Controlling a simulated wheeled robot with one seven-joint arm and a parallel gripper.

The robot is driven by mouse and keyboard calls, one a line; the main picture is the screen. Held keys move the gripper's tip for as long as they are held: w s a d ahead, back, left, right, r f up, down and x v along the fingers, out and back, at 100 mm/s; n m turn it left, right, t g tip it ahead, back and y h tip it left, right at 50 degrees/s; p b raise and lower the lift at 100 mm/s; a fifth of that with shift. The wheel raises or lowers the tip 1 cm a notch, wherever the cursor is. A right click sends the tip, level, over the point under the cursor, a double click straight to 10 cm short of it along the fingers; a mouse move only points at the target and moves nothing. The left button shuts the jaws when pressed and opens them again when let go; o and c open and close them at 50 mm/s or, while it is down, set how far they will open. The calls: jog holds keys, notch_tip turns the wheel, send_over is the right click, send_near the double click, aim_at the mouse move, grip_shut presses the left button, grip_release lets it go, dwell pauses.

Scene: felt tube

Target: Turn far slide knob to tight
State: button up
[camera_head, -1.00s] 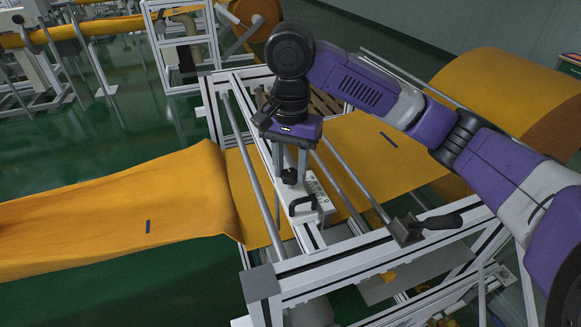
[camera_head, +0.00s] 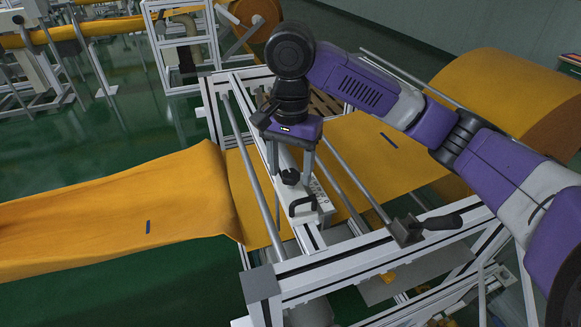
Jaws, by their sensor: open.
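A black knob (camera_head: 290,177) stands on the white slide carriage (camera_head: 310,220), which lies along the rail of the machine frame. My gripper (camera_head: 291,173) points down above the carriage, with one grey finger to each side of the knob in this view. It is open, with a clear gap between the fingers. I cannot tell how deep the fingertips reach around the knob or whether they touch it. The knob's tight mark cannot be made out. My wrist hides the far part of the rail.
A black loop handle (camera_head: 301,205) sits on the carriage just in front of the knob. Metal rods (camera_head: 253,170) run alongside. Orange felt (camera_head: 110,215) passes through the frame. A crank with a black grip (camera_head: 440,222) is at the right front.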

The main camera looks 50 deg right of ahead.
aim_at(290, 173)
jog(key=shift+r, duration=0.1)
jog(key=shift+r+b, duration=0.45)
jog(key=shift+r, duration=3.35)
